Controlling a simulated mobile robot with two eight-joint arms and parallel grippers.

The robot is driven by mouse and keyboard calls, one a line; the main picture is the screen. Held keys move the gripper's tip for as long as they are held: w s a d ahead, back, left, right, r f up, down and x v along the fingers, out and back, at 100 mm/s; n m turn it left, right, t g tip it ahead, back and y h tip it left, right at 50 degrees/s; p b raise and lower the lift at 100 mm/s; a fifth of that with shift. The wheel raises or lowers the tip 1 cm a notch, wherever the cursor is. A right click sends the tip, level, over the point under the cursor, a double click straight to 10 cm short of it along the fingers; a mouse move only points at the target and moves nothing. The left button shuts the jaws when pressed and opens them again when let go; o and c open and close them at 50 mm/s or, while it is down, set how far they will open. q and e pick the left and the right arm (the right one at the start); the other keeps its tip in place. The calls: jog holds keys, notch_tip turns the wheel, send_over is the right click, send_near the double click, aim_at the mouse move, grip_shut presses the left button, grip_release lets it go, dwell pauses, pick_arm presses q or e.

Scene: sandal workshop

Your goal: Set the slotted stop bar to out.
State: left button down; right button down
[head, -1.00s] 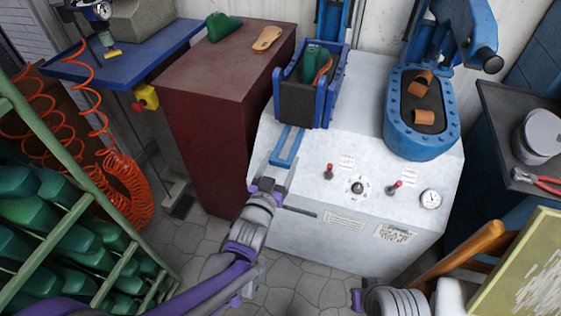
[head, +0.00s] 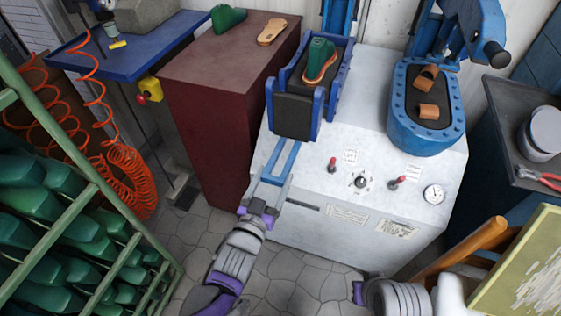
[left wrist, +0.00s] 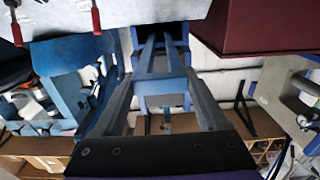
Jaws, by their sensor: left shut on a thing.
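The slotted stop bar (head: 283,157) is a blue frame of two parallel rails with a gap between them. It sticks out toward me from under the blue-sided cradle (head: 292,118) at the front left of the white machine. My left gripper (head: 272,184) is shut on its near end. In the left wrist view my gripper's fingers (left wrist: 160,76) lie on either side of the bar's blue cross-piece (left wrist: 160,88). A green last with a tan sole (head: 320,62) sits in the cradle. My right gripper (head: 358,292) shows only partly at the bottom edge; its jaws are unclear.
The white machine (head: 345,215) carries red toggles, a dial, a gauge (head: 433,194) and a blue oval press bed (head: 425,140). A maroon cabinet (head: 215,120) stands left of it. A green rack of lasts (head: 75,215) is at lower left. A wooden chair (head: 487,235) is at lower right.

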pick_arm(q)
jog(key=shift+s+a, duration=0.2)
jog(key=shift+s, duration=0.35)
jog(key=shift+f, duration=0.1)
grip_release()
jog(key=shift+s, duration=0.1)
jog(key=v, duration=1)
jog(key=shift+s+a+p, duration=0.15)
jog(key=shift+s+p, duration=0.25)
jog(key=shift+p, duration=0.05)
